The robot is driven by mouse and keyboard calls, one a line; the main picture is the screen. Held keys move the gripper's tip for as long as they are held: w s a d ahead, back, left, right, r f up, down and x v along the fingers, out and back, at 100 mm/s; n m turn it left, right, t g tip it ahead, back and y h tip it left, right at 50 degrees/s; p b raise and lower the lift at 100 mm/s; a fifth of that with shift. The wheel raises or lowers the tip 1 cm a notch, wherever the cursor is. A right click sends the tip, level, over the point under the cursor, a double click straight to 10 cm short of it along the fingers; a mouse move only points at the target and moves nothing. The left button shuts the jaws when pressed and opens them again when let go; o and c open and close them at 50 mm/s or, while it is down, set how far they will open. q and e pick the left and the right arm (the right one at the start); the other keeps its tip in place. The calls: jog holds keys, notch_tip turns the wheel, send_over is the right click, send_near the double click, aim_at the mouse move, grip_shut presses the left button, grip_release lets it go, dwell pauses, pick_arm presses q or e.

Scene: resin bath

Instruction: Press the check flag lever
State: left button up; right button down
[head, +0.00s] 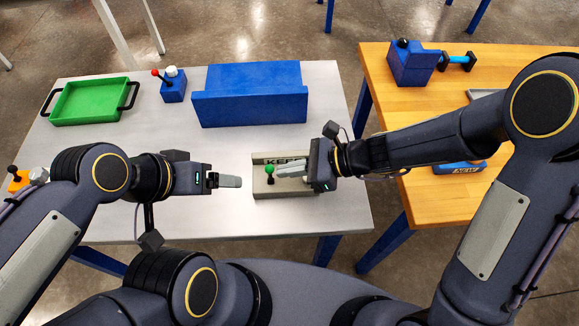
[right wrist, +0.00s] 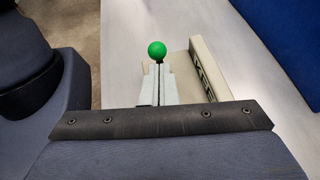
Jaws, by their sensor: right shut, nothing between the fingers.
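A small lever with a green ball knob (head: 270,169) stands on a beige tray-like base (head: 262,188) with a raised back wall lettered "KEEP", partly hidden by my right gripper. My right gripper (head: 278,171) is shut and empty, its fingertips pointing left, right by the lever. In the right wrist view, the green ball (right wrist: 157,50) shows just beyond the closed fingertips (right wrist: 160,68); I cannot tell whether they touch the lever. My left gripper (head: 240,182) looks shut and empty, pointing right from the left side of the base. No label reading "check flag" is legible.
A blue block-shaped holder (head: 250,95) stands behind the base. A blue box (head: 173,90) with red and white knobs and a green tray (head: 90,102) stand further left. An orange box (head: 19,180) is at the left edge. A wooden table (head: 440,112) is at right.

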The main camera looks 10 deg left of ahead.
aim_at(271, 168)
jog(key=shift+r, duration=0.1)
jog(key=shift+s+a+r+h+p, duration=0.1)
jog(key=shift+a+r+h+p, duration=0.45)
jog(key=shift+p, duration=0.85)
jog(key=shift+s+a+t+h+p, duration=0.2)
jog(key=shift+t+h+p, duration=0.1)
jog(key=shift+h+p, duration=0.45)
jog(key=shift+a, duration=0.15)
jog(key=shift+s+a, duration=0.1)
jog(key=shift+a, duration=0.5)
jog(key=shift+r, duration=0.1)
jog(key=shift+r+p, duration=0.65)
jog(key=shift+r, duration=0.15)
jog(key=shift+d, duration=0.1)
